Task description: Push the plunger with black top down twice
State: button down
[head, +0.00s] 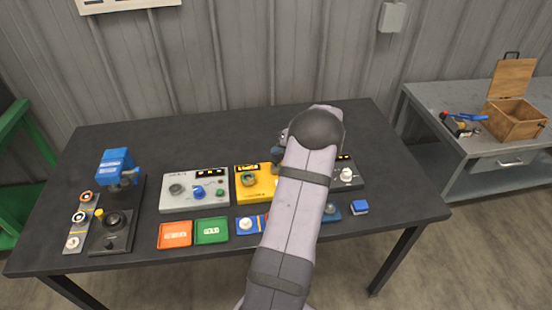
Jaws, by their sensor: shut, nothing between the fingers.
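The black top of a plunger or knob (112,220) shows on a dark base at the left of the table. A narrow grey strip (72,243) beside it carries several small round tops, one of them dark in the middle (80,217). I cannot tell for sure which of these is the named plunger. My gripper (277,156) is shut and shows only in part at the left of my wrist, over the yellow box near the table's middle. It is well to the right of both black tops. My arm hides its fingertips.
A blue-headed stand (117,167) rises behind the dark base. A grey box with knobs (195,190), a yellow box (255,184), an orange tray (175,235) and a green tray (211,231) lie between. My arm covers the right-centre. The back left of the table is clear.

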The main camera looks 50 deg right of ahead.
aim_at(275, 158)
jog(key=shift+f, duration=0.2)
jog(key=shift+f, duration=0.25)
jog(key=shift+f+b, duration=0.85)
jog(key=shift+f, duration=0.3)
dwell(1.6)
jog(key=shift+r, duration=0.2)
jog(key=shift+r+p, duration=1.4)
jog(key=shift+p, duration=0.3)
jog(key=shift+r, duration=0.15)
notch_tip(275, 158, up, 5)
jog(key=p, duration=0.4)
jog(key=shift+p, duration=0.35)
